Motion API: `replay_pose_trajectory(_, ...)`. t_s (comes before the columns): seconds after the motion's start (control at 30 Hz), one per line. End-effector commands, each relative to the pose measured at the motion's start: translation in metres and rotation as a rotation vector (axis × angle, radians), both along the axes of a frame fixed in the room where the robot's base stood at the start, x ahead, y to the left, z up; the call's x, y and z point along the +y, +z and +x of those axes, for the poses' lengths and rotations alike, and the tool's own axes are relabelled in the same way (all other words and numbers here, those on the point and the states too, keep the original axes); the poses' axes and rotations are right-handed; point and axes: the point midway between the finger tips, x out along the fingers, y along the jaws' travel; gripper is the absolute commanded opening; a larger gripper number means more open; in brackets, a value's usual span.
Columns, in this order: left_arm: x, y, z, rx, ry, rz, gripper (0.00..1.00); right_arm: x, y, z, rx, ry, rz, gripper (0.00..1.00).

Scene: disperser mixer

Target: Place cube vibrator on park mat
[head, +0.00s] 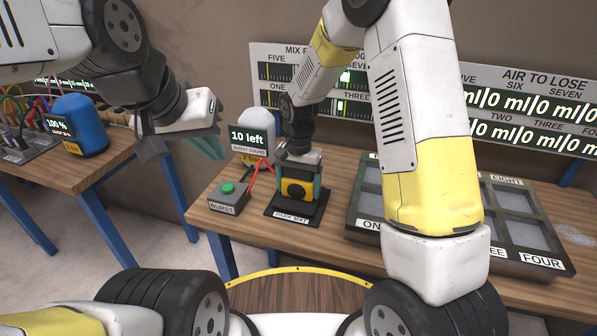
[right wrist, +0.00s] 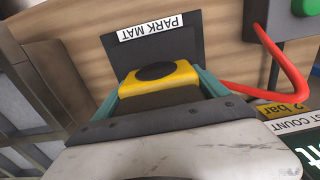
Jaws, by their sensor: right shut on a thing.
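The cube vibrator (head: 297,190) is a yellow and black block with a dark round face. It is at the black park mat (head: 283,214), which lies on the right table with its label at the front edge. My right gripper (head: 300,172) comes down from above and is shut on the cube vibrator. In the right wrist view the yellow cube vibrator (right wrist: 158,76) sits between the teal fingers, in front of the park mat (right wrist: 185,48). I cannot tell whether its underside touches the mat. My left gripper (head: 208,146) is in the air between the tables, away from these things; its jaw gap is unclear.
A grey box with a green button (head: 228,197) stands left of the mat, with a red hose beside it. A white canister with a "10 left" display (head: 248,140) is behind. A dark compartment tray (head: 365,226) is to the right. A blue canister (head: 80,125) stands on the left table.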

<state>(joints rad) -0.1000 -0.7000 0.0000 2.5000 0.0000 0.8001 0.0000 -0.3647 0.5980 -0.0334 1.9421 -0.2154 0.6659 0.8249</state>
Motion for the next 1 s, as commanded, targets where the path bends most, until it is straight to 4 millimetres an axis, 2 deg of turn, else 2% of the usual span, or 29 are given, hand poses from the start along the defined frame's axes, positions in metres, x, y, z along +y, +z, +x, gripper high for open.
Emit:
replay_pose_trajectory(0.17, 0.000, 0.000, 0.000, 0.000, 0.000, 0.000, 0.00, 0.001, -0.002, 0.001, -0.003, 0.000, 0.001, 0.11)
replay_pose_trajectory(0.2, 0.000, 0.000, 0.000, 0.000, 0.000, 0.000, 0.00, 0.000, -0.002, 0.000, 0.000, 0.000, 0.001, 0.89)
replay_pose_trajectory(0.27, 0.000, 0.000, 0.000, 0.000, 0.000, 0.000, 0.00, 0.000, -0.002, 0.000, 0.000, 0.000, 0.001, 1.00)
replay_pose_trajectory(0.5, 0.000, 0.000, 0.000, 0.000, 0.000, 0.000, 0.00, 0.000, -0.002, 0.000, 0.000, 0.000, 0.001, 1.00)
replay_pose_trajectory(0.63, 0.000, 0.000, 0.000, 0.000, 0.000, 0.000, 0.00, 0.000, 0.007, 0.001, -0.003, 0.000, 0.001, 1.00)
replay_pose_trajectory(0.77, 0.000, 0.000, 0.000, 0.000, 0.000, 0.000, 0.00, 0.001, 0.030, 0.001, -0.005, 0.000, 0.003, 1.00)
replay_pose_trajectory(1.0, 0.000, 0.000, 0.000, 0.000, 0.000, 0.000, 0.00, 0.001, 0.082, 0.001, -0.005, 0.000, 0.003, 1.00)
